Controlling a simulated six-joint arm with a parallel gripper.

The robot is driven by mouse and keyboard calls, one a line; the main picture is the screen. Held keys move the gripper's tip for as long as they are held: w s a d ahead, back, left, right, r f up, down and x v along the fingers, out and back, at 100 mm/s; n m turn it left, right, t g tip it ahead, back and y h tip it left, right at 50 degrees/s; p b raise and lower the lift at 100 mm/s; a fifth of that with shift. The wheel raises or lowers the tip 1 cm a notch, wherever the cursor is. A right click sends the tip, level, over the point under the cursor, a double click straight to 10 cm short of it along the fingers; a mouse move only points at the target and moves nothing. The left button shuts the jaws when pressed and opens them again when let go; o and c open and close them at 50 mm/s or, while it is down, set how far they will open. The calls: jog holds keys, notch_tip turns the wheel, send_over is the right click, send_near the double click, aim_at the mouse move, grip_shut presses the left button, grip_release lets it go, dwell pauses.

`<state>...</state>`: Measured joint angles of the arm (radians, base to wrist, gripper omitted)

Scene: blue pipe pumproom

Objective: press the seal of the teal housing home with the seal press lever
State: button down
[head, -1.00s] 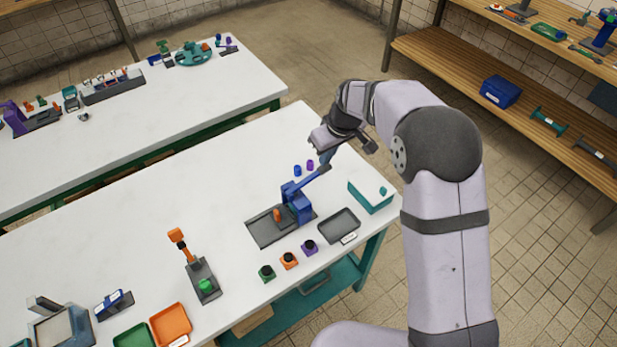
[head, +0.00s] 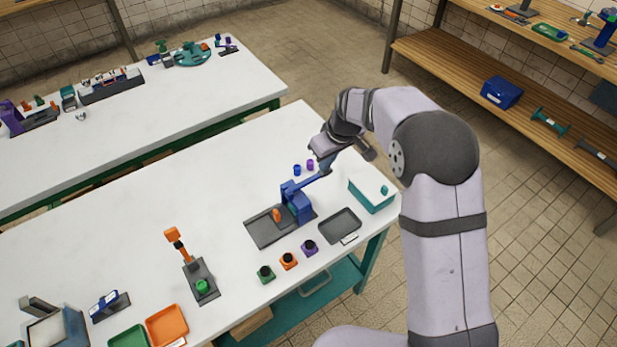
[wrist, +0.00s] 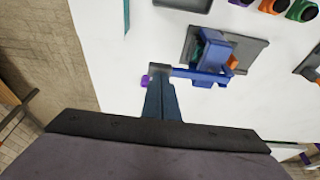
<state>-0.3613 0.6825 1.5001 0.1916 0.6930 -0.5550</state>
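The blue seal press (head: 299,206) stands on a dark grey base plate (head: 262,232), its lever (head: 308,183) sloping up to the right. The press also shows in the wrist view (wrist: 215,48), with the lever (wrist: 203,76) running towards my fingertips. A teal part (wrist: 197,46), likely the teal housing, shows partly behind the press there; its seal cannot be made out. My gripper (wrist: 160,72) has its fingers together, tips at the lever's free end. In the head view my gripper (head: 327,169) is above that end. Whether the tips touch or hold the lever is unclear.
An orange part (head: 277,215) stands by the press. A grey tray (head: 339,225), a teal box (head: 371,195) and small green, orange and purple housings are nearby. A blue piece (head: 297,169) and purple piece (head: 310,163) lie behind the lever.

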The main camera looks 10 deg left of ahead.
aim_at(327, 174)
jog(key=shift+s+f+b, duration=0.15)
jog(key=shift+f+b, duration=1.2)
jog(key=shift+f, duration=0.85)
jog(key=shift+s+d, duration=0.1)
jog(key=shift+f, duration=0.15)
jog(key=shift+r+p, duration=0.6)
jog(key=shift+r, duration=0.15)
notch_tip(327, 174, up, 11)
jog(key=p, duration=0.7)
jog(key=shift+w, duration=0.25)
